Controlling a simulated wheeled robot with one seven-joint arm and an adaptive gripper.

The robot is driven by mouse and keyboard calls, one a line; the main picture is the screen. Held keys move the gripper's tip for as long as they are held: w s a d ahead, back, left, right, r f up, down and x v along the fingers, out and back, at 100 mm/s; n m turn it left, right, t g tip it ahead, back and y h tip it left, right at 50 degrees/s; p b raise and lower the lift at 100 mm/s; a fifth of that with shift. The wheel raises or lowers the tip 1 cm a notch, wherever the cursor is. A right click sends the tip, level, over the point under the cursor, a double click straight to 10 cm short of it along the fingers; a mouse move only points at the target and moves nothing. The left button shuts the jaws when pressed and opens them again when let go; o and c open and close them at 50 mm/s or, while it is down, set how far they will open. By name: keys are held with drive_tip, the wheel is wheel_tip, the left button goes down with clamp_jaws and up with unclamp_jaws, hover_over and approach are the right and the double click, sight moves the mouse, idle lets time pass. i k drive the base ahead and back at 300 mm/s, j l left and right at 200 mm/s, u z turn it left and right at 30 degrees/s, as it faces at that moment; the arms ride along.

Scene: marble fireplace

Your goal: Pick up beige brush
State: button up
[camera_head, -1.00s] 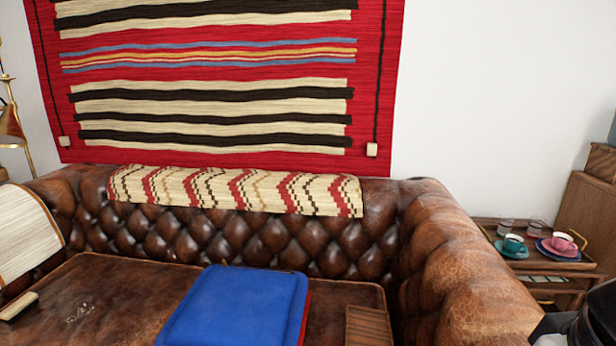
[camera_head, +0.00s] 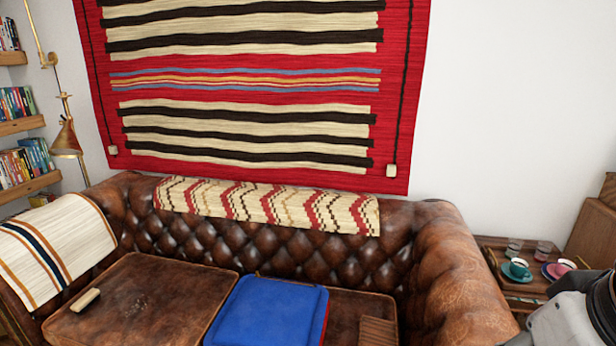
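A small beige block-shaped thing, which looks like the beige brush (camera_head: 86,299), lies on the left seat cushion (camera_head: 150,300) of the brown leather sofa. It is near the cushion's left side, and nothing touches it from above. Any bristles are too small to tell. A grey and black part of my arm shows at the lower right corner, far from the brush. No fingertips of my gripper show in this view.
A blue cushion with a red edge (camera_head: 268,312) lies right of the brush. A brown ribbed object (camera_head: 378,331) is beside it. A striped cloth (camera_head: 58,245) covers the left armrest. A side table (camera_head: 490,243) with cups stands at the right.

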sight(83, 303)
drive_tip(key=u, duration=1.65)
drive_tip(key=i+j+u, duration=0.15)
drive_tip(key=i+u, duration=0.15)
drive_tip(key=i, duration=0.2)
drive_tip(key=i+j+u, duration=0.1)
drive_tip(key=i+u, duration=0.15)
drive_tip(key=i, duration=0.2)
drive_tip(key=i+j+z, duration=0.1)
drive_tip(key=i+z, duration=0.15)
drive_tip(key=i, duration=0.25)
drive_tip(key=i+j+z, duration=0.3)
drive_tip(key=i, duration=0.25)
drive_tip(key=i+j+z, duration=0.25)
drive_tip(key=i, duration=0.25)
drive_tip(key=i+j+z, duration=0.55)
